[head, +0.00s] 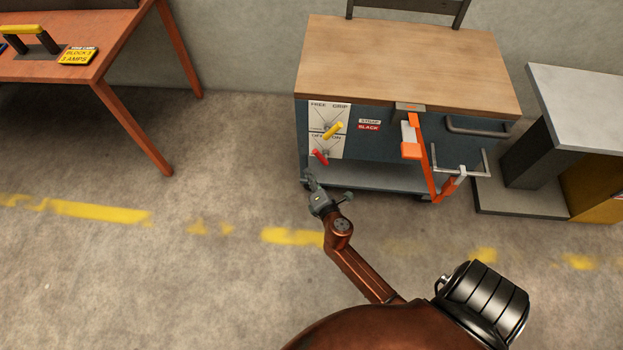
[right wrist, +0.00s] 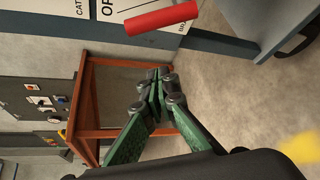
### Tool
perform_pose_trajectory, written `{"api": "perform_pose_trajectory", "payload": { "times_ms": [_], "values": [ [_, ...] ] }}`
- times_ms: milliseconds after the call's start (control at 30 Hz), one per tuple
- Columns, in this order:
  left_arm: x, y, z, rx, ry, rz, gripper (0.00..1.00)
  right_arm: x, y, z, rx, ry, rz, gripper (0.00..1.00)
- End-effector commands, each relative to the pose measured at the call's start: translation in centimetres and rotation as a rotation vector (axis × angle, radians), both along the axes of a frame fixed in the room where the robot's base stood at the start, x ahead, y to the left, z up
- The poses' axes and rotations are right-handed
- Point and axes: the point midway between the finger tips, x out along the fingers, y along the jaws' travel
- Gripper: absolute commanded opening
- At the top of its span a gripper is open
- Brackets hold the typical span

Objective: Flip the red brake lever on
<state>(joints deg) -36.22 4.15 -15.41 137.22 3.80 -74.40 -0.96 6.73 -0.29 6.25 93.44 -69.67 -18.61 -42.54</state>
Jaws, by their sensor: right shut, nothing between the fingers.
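The red brake lever (head: 321,157) is on the white panel (head: 340,146) at the left of the cart's front, below a yellow lever (head: 333,130). The panel reads FREE and GRIP at the top and OFF and ON lower down. My right gripper (head: 309,179) is shut and empty, just below and slightly left of the red lever, apart from it. In the right wrist view the red lever (right wrist: 161,18) lies across the top, beyond the shut fingers (right wrist: 157,82). I cannot tell exactly which mark the lever points at. My left gripper is not in view.
The cart (head: 400,62) has a wooden top, a lower shelf and an orange strap (head: 424,160) hanging at its front. An orange table (head: 118,62) stands at the left and a grey bench (head: 585,95) at the right. The floor left of my gripper is clear.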

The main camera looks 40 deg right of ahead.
Motion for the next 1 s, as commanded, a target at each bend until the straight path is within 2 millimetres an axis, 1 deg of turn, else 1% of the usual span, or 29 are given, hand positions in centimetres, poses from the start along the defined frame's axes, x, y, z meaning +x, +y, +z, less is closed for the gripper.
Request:
{"api": "perform_pose_trajectory", "payload": {
  "times_ms": [33, 233, 333, 400, 500, 667, 1000],
  "values": [
    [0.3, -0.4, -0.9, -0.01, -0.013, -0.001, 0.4, 1.1, -0.4, -0.6, -0.002, 0.0, 0.002, 0.0],
    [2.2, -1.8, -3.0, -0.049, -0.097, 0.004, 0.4, 4.6, -1.9, -1.7, -0.001, 0.001, 0.0, 0.0],
    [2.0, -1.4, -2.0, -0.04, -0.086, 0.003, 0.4, 3.5, -3.2, -0.4, -0.003, 0.001, -0.003, 0.0],
    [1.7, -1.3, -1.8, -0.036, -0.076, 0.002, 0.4, 3.1, -3.8, 0.2, -0.002, -0.001, -0.001, 0.0],
    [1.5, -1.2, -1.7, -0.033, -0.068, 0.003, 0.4, 2.6, -4.3, 0.5, -0.001, -0.001, 0.001, 0.0],
    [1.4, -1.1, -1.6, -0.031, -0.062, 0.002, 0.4, 2.3, -4.6, 0.7, 0.0, 0.0, 0.001, 0.0],
    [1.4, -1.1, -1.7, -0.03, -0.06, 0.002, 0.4, 2.3, -4.6, 0.6, 0.002, 0.0, 0.0, 0.0]
  ]
}}
